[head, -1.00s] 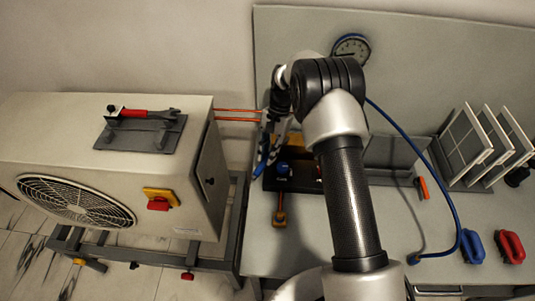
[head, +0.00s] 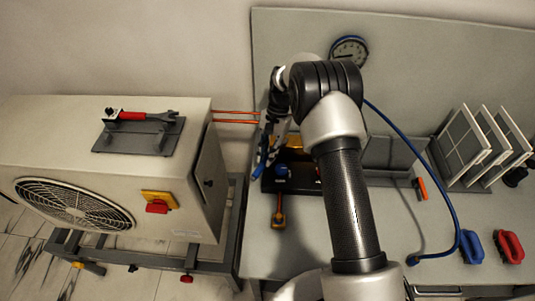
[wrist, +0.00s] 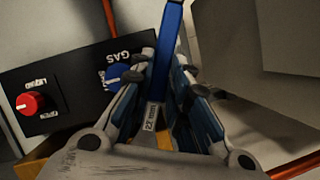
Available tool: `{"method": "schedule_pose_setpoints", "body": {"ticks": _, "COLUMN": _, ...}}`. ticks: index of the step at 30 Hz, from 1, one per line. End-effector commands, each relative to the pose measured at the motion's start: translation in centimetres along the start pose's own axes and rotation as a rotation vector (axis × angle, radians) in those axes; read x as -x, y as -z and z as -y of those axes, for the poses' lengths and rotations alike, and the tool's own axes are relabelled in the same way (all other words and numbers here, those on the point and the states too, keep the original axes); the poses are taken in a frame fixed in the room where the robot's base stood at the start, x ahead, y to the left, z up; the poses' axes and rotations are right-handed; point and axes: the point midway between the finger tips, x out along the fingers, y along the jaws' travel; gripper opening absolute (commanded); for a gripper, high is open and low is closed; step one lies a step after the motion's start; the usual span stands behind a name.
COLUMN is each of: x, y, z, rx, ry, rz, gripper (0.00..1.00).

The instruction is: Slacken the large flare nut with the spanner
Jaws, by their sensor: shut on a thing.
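My gripper (wrist: 166,78) is shut on the blue-handled spanner (wrist: 170,32). The blue handle rises between the two fingers in the wrist view, and a metal part with a small size label shows lower between them. In the head view my gripper (head: 267,145) is partly hidden by my own arm, at the right ends of the copper pipes (head: 236,117). The blue spanner (head: 257,172) hangs tilted below it. The large flare nut cannot be made out in either view, nor whether the spanner touches it.
A black panel (wrist: 70,88) marked GAS has a red knob (wrist: 28,103) and a blue knob (wrist: 117,73). A red-handled spanner (head: 140,115) lies on a rack on the fan unit (head: 160,220). A blue hose (head: 433,165) curves right. Racked panels (head: 462,145) stand at right.

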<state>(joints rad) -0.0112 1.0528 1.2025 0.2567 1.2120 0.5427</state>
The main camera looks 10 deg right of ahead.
Motion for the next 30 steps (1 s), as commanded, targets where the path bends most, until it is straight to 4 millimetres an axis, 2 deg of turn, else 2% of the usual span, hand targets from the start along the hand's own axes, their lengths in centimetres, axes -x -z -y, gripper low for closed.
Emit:
{"method": "schedule_pose_setpoints", "body": {"ticks": 11, "x": 0.1, "y": 0.0, "z": -0.1, "rx": 0.008, "ry": -0.003, "rz": -0.001, "gripper": 0.00}}
{"method": "schedule_pose_setpoints", "body": {"ticks": 30, "x": 0.2, "y": 0.3, "z": -2.3, "rx": 0.205, "ry": -0.085, "rz": 0.000, "gripper": 0.00}}
